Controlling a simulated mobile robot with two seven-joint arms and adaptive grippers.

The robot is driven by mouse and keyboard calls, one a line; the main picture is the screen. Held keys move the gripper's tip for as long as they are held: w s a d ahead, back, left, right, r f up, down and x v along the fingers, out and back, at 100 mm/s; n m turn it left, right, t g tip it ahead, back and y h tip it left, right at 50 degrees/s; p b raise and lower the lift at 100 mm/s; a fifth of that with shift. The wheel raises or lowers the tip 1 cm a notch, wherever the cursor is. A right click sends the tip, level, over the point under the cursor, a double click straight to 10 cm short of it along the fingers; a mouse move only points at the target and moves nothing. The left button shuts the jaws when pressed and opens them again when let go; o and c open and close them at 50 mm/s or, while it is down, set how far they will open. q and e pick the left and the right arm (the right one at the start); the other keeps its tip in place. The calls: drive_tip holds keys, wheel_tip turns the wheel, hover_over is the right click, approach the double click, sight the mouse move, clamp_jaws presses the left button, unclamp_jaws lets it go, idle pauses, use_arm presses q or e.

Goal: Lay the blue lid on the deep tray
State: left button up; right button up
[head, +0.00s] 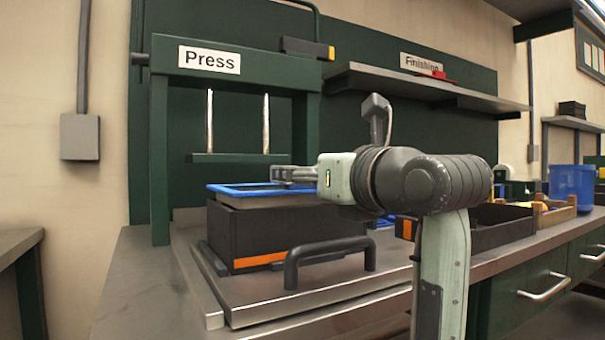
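The blue lid (228,189) shows as a thin blue-edged panel, lying nearly level at the top of a grey tray (270,201). The grey tray's upper wall shows above a black box with an orange stripe (235,234); its lower part is hidden. I cannot tell whether the lid touches the tray rim all round. My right gripper (284,175) is at the lid's right rear part, its fingers pointing left, seen side-on. Whether its fingers are shut on the lid's edge cannot be told. My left gripper is not in view.
The green press (160,150) stands behind the box, its crossbar above. A steel plate with a dark handle (330,247) lies in front. A shelf (430,87) juts out at the upper right. A dark bin (500,233) and blue container (571,187) stand at right.

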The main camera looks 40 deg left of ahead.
idle(0.3)
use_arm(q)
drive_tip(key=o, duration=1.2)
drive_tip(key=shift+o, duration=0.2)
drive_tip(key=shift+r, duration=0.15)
